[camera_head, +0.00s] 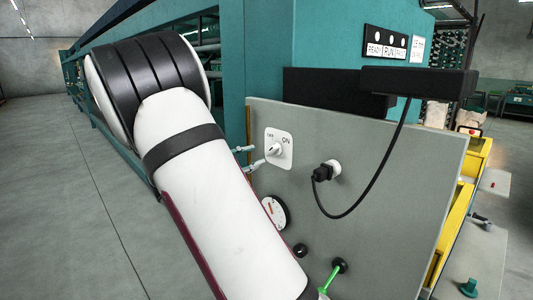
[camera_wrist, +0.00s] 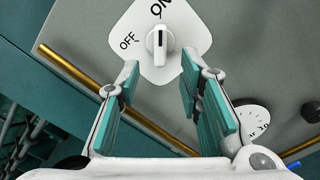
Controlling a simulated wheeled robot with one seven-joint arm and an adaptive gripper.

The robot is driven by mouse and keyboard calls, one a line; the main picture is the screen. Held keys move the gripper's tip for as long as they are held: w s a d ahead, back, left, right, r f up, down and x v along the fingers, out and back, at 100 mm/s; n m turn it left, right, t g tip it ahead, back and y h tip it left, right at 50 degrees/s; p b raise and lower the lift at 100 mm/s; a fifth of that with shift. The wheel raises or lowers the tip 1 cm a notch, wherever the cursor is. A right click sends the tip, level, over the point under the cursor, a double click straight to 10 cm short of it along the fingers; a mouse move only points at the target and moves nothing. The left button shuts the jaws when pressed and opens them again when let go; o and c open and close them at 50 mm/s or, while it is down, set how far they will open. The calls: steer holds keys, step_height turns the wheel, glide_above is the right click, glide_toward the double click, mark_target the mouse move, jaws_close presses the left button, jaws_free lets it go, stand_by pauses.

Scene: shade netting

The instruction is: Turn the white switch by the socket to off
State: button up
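The white switch (camera_head: 274,149) is a round knob on a white plate marked OFF and ON, on a grey panel. In the wrist view the knob (camera_wrist: 160,43) sits upper middle, its dark mark pointing up towards ON; OFF is to its left. My gripper (camera_head: 249,157) is just left of the switch plate in the head view. In the wrist view its two teal-padded fingers (camera_wrist: 159,72) are spread wide, empty, with tips below and either side of the knob, apart from it. The white socket (camera_head: 335,167) with a black plug is right of the switch.
A black cable (camera_head: 372,190) loops from the plug to a black box (camera_head: 420,82). Below the switch are a round dial (camera_head: 274,212), a black knob (camera_head: 300,250) and a green lever (camera_head: 331,276). A brass rod (camera_wrist: 85,82) crosses behind my fingers in the wrist view.

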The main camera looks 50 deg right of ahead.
mark_target(268, 152)
steer(key=d, duration=0.6)
steer(key=shift+s+d, duration=0.2)
steer(key=shift+d, duration=0.05)
jaws_close()
